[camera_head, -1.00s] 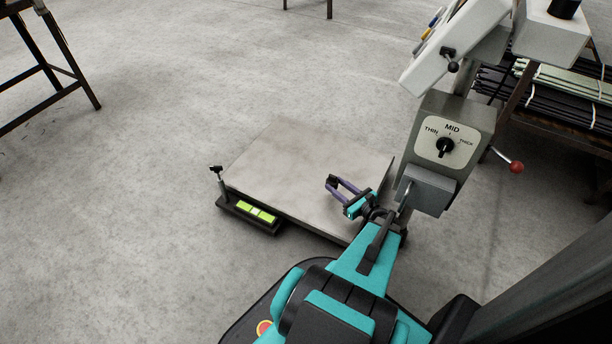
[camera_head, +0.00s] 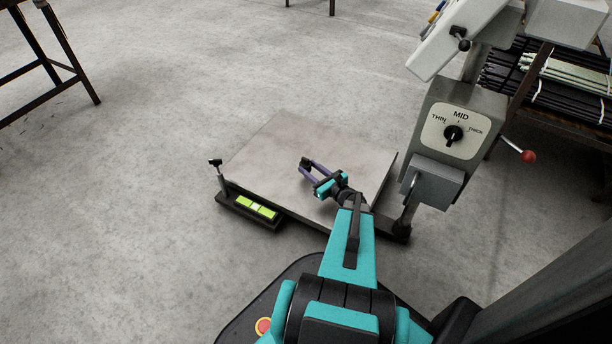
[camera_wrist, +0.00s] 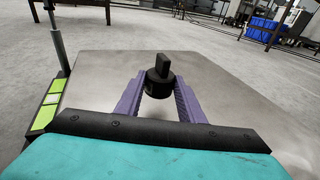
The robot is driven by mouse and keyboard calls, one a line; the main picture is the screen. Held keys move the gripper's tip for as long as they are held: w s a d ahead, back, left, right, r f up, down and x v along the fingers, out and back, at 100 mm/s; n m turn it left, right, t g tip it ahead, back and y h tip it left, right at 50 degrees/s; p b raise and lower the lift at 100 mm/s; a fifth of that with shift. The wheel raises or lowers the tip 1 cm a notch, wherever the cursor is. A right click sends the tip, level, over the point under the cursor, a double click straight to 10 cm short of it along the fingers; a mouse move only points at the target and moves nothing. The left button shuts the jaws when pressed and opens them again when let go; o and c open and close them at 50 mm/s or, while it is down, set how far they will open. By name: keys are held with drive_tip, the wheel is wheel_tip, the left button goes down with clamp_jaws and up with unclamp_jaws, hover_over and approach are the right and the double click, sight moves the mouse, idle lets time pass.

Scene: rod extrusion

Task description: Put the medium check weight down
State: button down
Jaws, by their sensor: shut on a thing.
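The medium check weight (camera_wrist: 159,84) is a small black cylinder with a flat upright grip on top, seen in the wrist view. It sits upright between the two purple fingers of my gripper (camera_wrist: 160,92), which is shut on it. In the head view the weight (camera_head: 306,162) is a small dark shape at the fingertips of my gripper (camera_head: 310,169). Both are over the middle of the grey scale platform (camera_head: 265,145). I cannot tell whether the weight touches the platform. The platform also shows in the wrist view (camera_wrist: 225,85).
A lit green display (camera_head: 256,208) and a short post (camera_head: 219,172) stand at the platform's front left. A grey machine with a MID dial (camera_head: 453,134) rises close on the right. The platform around the weight is bare. A rack of rods (camera_head: 570,85) stands at far right.

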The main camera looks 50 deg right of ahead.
drive_tip(key=shift+w+a, duration=0.15)
drive_tip(key=shift+w, duration=0.9)
drive_tip(key=shift+f, duration=0.1)
drive_tip(key=shift+f+b, duration=1.2)
drive_tip(key=shift+f, duration=0.55)
drive_tip(key=shift+f, duration=0.1)
drive_tip(key=c, duration=1.2)
unclamp_jaws()
